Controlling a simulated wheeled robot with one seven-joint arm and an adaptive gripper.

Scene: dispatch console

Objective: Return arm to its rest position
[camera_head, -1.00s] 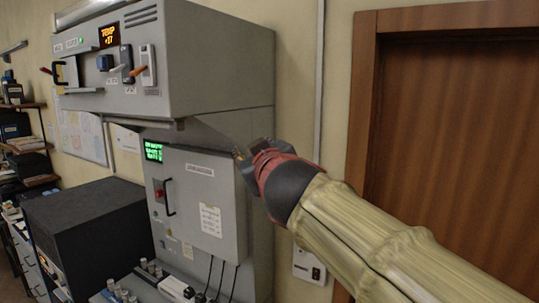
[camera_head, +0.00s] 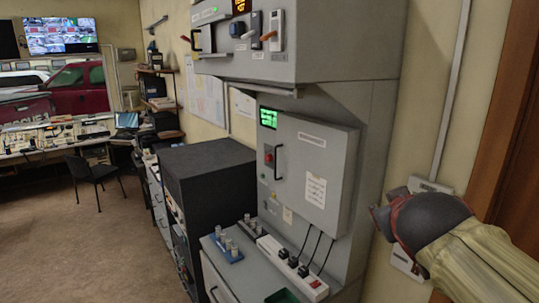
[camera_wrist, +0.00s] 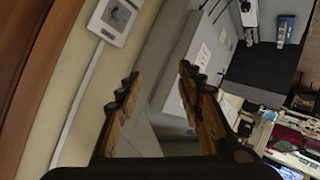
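My arm, in a pale yellow-green sleeve, reaches in from the lower right of the head view. It ends in my gripper (camera_head: 385,212), which is dark with red trim, beside the lower right of the grey console cabinet (camera_head: 365,150). In the wrist view my gripper (camera_wrist: 158,76) shows two fingers spread apart with nothing between them. The grey cabinet also shows beyond the fingers, tilted (camera_wrist: 190,60). The fingers themselves are hard to make out in the head view.
A wall box with a conduit (camera_head: 432,186) is close behind my gripper. A wooden door frame (camera_head: 500,130) stands at the right. A power strip (camera_head: 292,268) lies on the cabinet's lower ledge. A black cabinet (camera_head: 210,180) stands to its left. Open floor (camera_head: 85,250) lies at the left, before a chair (camera_head: 95,180).

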